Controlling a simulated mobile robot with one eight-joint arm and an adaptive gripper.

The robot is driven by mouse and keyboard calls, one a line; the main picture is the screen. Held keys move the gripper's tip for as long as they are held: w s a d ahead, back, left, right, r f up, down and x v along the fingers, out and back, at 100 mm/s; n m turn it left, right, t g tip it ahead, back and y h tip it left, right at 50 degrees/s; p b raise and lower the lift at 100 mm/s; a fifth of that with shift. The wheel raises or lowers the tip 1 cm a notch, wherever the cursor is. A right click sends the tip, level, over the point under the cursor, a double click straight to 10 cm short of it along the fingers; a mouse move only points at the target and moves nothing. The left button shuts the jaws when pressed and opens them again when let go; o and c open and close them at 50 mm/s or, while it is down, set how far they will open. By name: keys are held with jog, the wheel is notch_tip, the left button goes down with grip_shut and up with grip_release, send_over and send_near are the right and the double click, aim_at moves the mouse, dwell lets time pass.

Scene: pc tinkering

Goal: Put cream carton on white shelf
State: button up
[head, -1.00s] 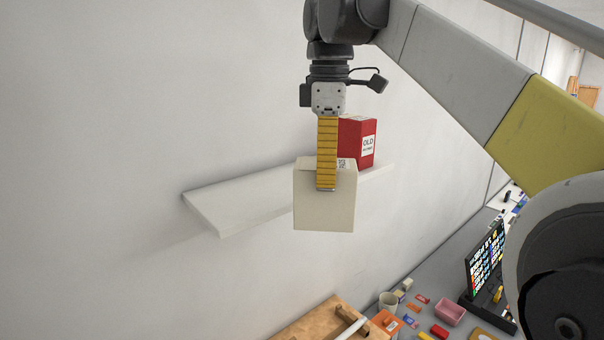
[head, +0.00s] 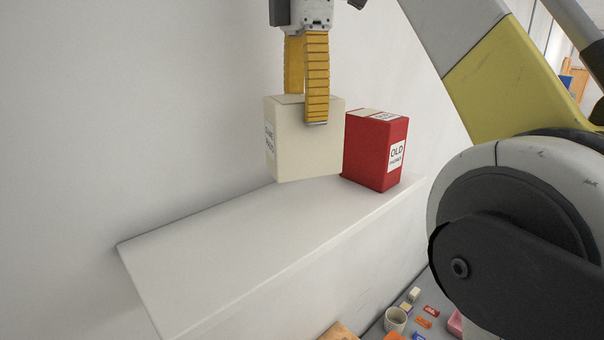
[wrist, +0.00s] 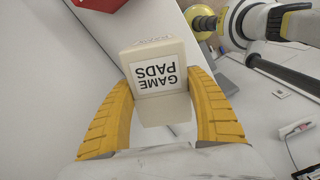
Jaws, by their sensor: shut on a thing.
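The cream carton (head: 300,150) is held upright above the white shelf (head: 230,245), close beside the red carton. My gripper (head: 305,108) is shut on it, with yellow fingers on two opposite sides. In the wrist view the cream carton (wrist: 157,78) shows a white label reading "GAME PADS" between the yellow fingers (wrist: 160,115). The carton's underside looks a little above the shelf top, though the exact gap is hard to tell.
A red carton (head: 376,150) labelled "OLD" stands on the right part of the shelf. The shelf's left and middle are bare. A wall runs behind it. A cup (head: 396,319) and several small items lie on the desk below.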

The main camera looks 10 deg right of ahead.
aim_at(305, 150)
jog(key=f, duration=0.3)
jog(key=shift+s+f, duration=0.15)
jog(key=shift+s, duration=0.1)
jog(key=shift+w+f, duration=0.1)
jog(key=shift+f, duration=1.7)
jog(key=shift+w+f, duration=0.1)
jog(key=shift+f, duration=0.1)
jog(key=o, duration=1.3)
jog(key=shift+r, duration=0.15)
notch_tip(305, 150, up, 12)
jog(key=p, duration=0.3)
jog(key=shift+r+p, duration=0.1)
jog(key=shift+p, duration=0.25)
